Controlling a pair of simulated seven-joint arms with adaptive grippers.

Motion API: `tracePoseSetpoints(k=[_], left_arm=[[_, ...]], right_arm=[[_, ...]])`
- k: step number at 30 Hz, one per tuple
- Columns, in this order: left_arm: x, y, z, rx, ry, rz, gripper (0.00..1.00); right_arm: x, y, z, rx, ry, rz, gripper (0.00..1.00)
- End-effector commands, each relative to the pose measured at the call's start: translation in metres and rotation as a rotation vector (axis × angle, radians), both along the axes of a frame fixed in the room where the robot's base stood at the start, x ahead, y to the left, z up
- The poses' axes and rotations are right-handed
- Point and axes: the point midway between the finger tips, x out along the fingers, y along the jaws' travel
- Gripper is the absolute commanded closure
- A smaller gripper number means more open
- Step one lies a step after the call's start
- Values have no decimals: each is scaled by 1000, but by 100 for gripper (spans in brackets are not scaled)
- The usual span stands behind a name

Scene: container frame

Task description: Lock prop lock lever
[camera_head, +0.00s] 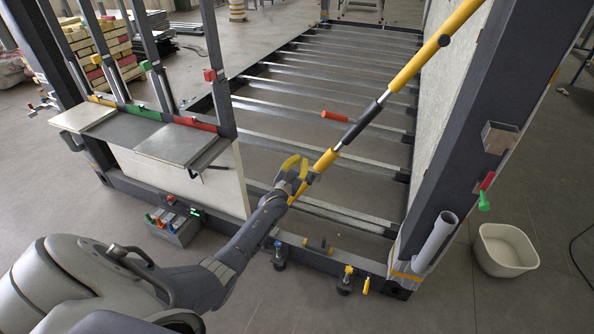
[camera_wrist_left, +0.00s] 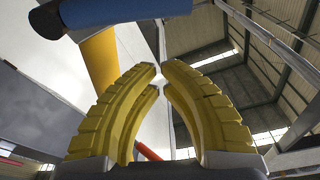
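The prop (camera_head: 408,72) is a long yellow, grey and black pole slanting from low centre to the upper right in the head view. Its yellow tube (camera_wrist_left: 100,60) also shows in the wrist view, at upper left. An orange-red lever handle (camera_head: 334,116) sticks out left of its dark middle section; a red piece (camera_wrist_left: 149,152), probably this handle, shows between the fingers in the wrist view. My left gripper (camera_head: 299,165) is beside the prop's lower yellow part. Its yellow fingers (camera_wrist_left: 161,72) hold nothing, with a narrow gap between the tips. The right gripper is out of view.
A dark frame with metal crossbars (camera_head: 330,72) lies behind the gripper. A white panel (camera_head: 455,85) and dark post stand at right. A grey shelf (camera_head: 178,143) with uprights stands at left. A white bucket (camera_head: 505,250) sits on the floor at right.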

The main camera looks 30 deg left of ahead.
Motion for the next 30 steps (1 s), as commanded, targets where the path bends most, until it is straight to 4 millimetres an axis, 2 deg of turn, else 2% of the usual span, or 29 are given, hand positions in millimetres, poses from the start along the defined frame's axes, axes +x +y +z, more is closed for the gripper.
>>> tracePoseSetpoints(k=[1,3,9,30], left_arm=[[-5,2,-14,0,12,1,100],[-7,4,-21,1,11,0,100],[-10,7,-33,1,8,1,100],[-13,11,-40,-20,4,2,100]], right_arm=[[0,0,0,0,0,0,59],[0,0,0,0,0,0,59],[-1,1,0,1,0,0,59],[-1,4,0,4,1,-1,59]])
